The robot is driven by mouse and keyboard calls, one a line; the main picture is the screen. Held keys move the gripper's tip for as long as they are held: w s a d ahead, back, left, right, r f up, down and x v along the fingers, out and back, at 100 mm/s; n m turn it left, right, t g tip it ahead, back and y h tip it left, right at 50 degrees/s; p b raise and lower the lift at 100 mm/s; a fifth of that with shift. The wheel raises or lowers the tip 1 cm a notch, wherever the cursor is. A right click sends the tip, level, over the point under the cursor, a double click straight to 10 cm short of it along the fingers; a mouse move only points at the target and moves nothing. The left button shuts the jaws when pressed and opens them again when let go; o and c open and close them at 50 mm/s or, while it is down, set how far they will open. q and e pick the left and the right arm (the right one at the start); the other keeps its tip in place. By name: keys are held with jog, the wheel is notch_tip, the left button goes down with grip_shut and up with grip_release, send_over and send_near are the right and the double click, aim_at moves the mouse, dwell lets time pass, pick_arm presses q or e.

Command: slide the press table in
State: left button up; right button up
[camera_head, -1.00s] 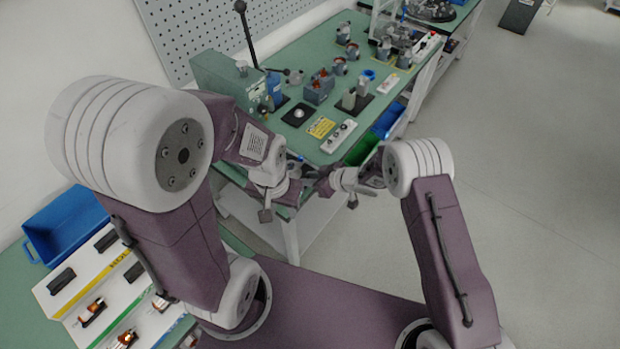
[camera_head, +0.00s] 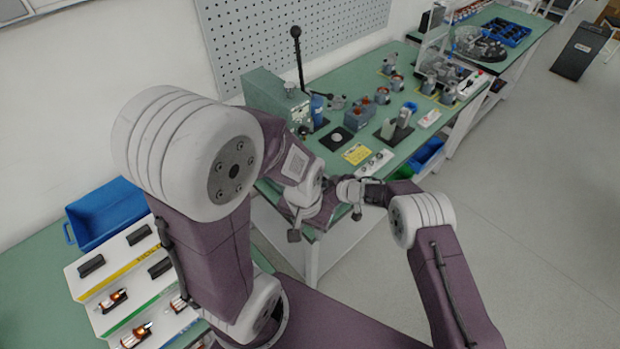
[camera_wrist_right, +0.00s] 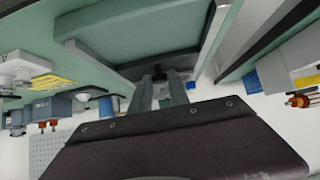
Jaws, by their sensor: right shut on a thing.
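The press (camera_head: 275,95), a green body with a long black lever (camera_head: 298,55), stands on the green workbench before the pegboard. I cannot make out its sliding table in the head view; my left arm covers part of that area. In the right wrist view, my right gripper (camera_wrist_right: 165,88) is shut on a small dark piece (camera_wrist_right: 158,72) under a teal block (camera_wrist_right: 140,25); I cannot tell which part this is. My left gripper (camera_head: 293,235) hangs by the bench's near corner, apart from the press; its jaw opening is too small to tell.
A yellow card (camera_head: 357,153), a white switch strip (camera_head: 375,163) and grey fixtures (camera_head: 360,115) crowd the bench. A blue bin (camera_head: 428,153) hangs at its right side. Another blue bin (camera_head: 105,215) and a sloped white rack (camera_head: 125,270) stand at left.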

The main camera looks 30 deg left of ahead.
jog(key=shift+w+a+f, duration=0.1)
jog(key=shift+w+a, duration=0.15)
jog(key=shift+a, duration=0.65)
jog(key=shift+w+a+f+b, duration=0.1)
jog(key=shift+w+a+b, duration=0.15)
jog(key=shift+a+b, duration=0.35)
jog(key=shift+w+a+f+b, duration=0.1)
jog(key=shift+w+a+b, duration=0.1)
jog(key=shift+a+b, duration=0.35)
jog(key=shift+w+a+r+b, duration=0.2)
jog(key=shift+a+b, duration=0.1)
jog(key=shift+a, duration=0.2)
jog(key=shift+r, duration=0.1)
jog(key=o, duration=0.7)
jog(key=shift+c, duration=0.2)
